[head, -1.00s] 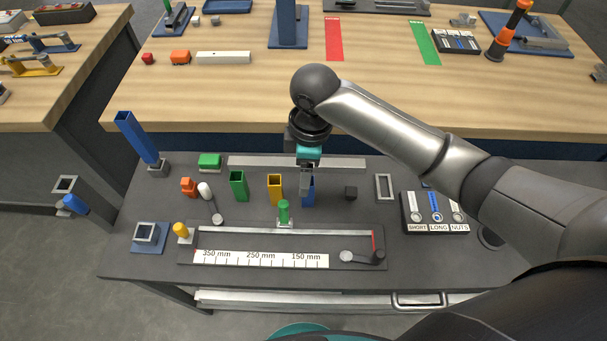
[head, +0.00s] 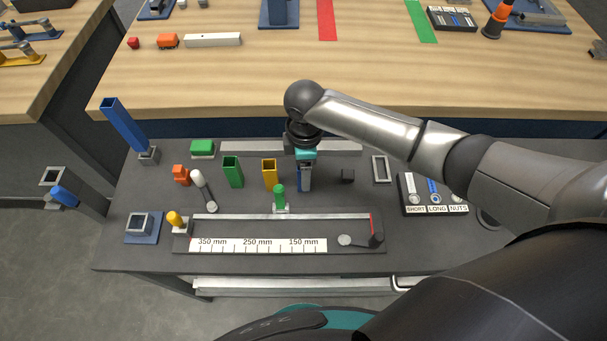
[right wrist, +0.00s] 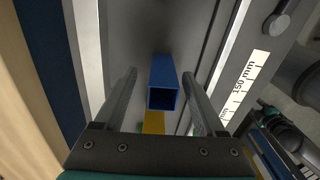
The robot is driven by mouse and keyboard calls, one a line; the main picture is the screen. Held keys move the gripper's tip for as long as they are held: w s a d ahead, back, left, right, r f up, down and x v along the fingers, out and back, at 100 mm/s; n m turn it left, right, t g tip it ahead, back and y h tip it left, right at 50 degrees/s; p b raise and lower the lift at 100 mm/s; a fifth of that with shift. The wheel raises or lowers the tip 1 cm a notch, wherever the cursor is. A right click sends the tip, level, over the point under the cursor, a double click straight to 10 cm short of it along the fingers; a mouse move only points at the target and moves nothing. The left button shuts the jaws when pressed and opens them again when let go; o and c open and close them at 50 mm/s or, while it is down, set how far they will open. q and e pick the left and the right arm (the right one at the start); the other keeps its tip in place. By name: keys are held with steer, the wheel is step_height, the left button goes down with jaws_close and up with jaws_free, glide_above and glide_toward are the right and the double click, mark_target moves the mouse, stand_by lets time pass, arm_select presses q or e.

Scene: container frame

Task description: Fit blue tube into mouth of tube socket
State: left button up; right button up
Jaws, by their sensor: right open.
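A short blue tube (head: 299,182) stands upright on the dark bench, at the right end of a row with a green tube (head: 233,172) and a yellow tube (head: 269,174). My right gripper (head: 305,184) is over the blue tube and partly hides it in the head view. In the right wrist view the square open end of the blue tube (right wrist: 163,98) lies between the two parted fingers (right wrist: 160,108), with gaps showing at both sides. A square grey socket on a blue base (head: 139,224) sits at the bench's left front. My left gripper is not in view.
A long blue tube (head: 124,125) leans from a grey holder (head: 149,155) at the back left. A measuring fixture (head: 280,246) lies in front of the tubes. A green-topped peg (head: 279,198) stands close to the gripper. A labelled parts tray (head: 433,209) is at right.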

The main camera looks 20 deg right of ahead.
steer(key=f, duration=0.4)
steer(key=shift+s+a+f+b, duration=0.1)
steer(key=shift+a+f+b, duration=0.1)
steer(key=shift+b, duration=0.1)
steer(key=shift+c, duration=0.3)
steer(key=shift+r, duration=0.1)
jaws_close()
